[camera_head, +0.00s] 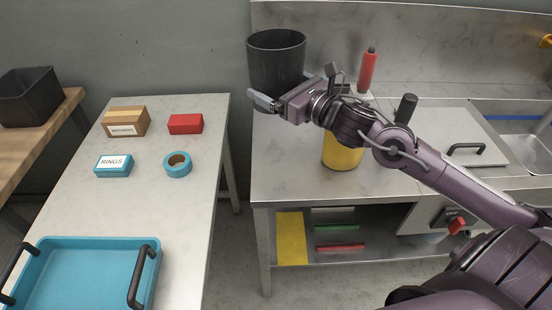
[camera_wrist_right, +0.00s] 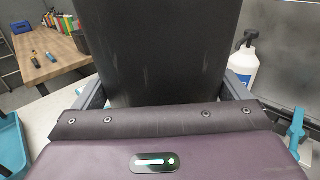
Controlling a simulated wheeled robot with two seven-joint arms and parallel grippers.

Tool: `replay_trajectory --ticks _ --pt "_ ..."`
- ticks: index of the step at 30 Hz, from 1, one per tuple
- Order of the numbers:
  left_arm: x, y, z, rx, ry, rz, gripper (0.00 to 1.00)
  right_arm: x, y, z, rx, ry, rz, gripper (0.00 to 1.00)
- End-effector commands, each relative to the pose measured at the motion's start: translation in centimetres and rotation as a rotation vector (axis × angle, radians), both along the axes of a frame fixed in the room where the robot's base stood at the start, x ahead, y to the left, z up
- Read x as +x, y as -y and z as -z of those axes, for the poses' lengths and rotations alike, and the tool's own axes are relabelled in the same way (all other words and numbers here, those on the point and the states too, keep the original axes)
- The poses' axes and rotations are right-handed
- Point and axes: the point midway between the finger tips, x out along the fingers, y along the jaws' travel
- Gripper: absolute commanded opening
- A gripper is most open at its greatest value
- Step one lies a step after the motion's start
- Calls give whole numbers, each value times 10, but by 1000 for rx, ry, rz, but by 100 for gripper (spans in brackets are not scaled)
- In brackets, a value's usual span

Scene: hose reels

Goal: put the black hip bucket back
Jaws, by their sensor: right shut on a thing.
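A black round bucket (camera_head: 277,57) is upright in my right gripper (camera_head: 287,92), at the left end of the steel counter in the head view. My right fingers are shut on it, one on either side of its lower part. Its dark wall (camera_wrist_right: 160,50) fills the middle of the right wrist view between the fingers (camera_wrist_right: 165,95). Whether its base touches the counter is hidden by the gripper. My left gripper is not in view.
A yellow container (camera_head: 343,155) stands on the steel counter (camera_head: 285,180) under my right forearm, with a red bottle (camera_head: 368,70) behind. The pale table (camera_head: 190,215) holds boxes, blue tape (camera_head: 177,164) and a blue tray (camera_head: 85,243). A black bin (camera_head: 28,98) is at far left.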

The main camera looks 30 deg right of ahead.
Motion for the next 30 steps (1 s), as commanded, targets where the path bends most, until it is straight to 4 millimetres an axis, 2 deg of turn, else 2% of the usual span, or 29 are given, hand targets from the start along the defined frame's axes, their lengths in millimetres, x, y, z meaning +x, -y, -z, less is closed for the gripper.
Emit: replay_trajectory --ticks 2,5,12,18,25,30 --pt "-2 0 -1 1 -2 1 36 1 2 7 4 -5 -2 66" --pt "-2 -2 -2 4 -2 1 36 1 2 29 9 -9 -1 66" --pt "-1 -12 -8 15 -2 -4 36 1 2 94 8 -7 0 66" --pt "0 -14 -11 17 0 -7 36 1 2 137 5 -4 -1 66" --pt "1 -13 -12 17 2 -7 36 1 1 159 4 -3 -2 66" --pt "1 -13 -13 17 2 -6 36 1 2 184 3 -2 -1 66"
